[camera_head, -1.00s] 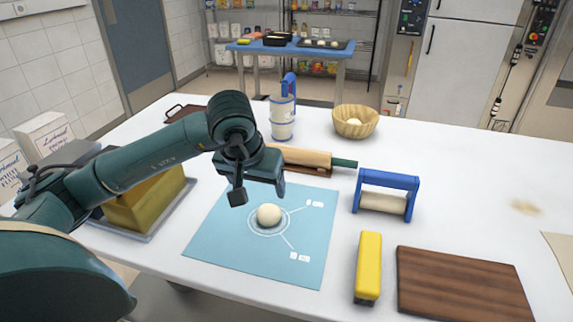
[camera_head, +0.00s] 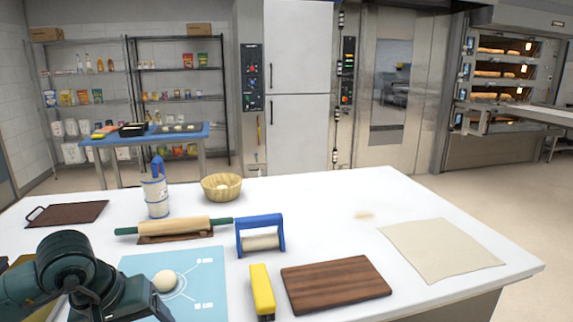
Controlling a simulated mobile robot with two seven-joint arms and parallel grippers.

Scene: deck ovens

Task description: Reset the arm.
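My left arm comes in at the lower left, and its dark green gripper (camera_head: 118,311) is at the bottom edge. Its fingers look spread apart with nothing visible between them; their tips are partly cut off by the frame. A pale dough ball (camera_head: 165,281) rests on the blue mat (camera_head: 208,262), just right of and beyond the gripper, apart from it as far as I can see. The gripper hides the left part of the mat. My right gripper is not in view.
On the white table (camera_head: 330,215) are a rolling pin (camera_head: 175,227), a blue-framed roller (camera_head: 260,234), a yellow-handled tool (camera_head: 262,289), a wooden board (camera_head: 336,283), a beige cloth (camera_head: 441,249), a basket (camera_head: 221,187) and a shaker (camera_head: 156,195). The table's centre right is clear.

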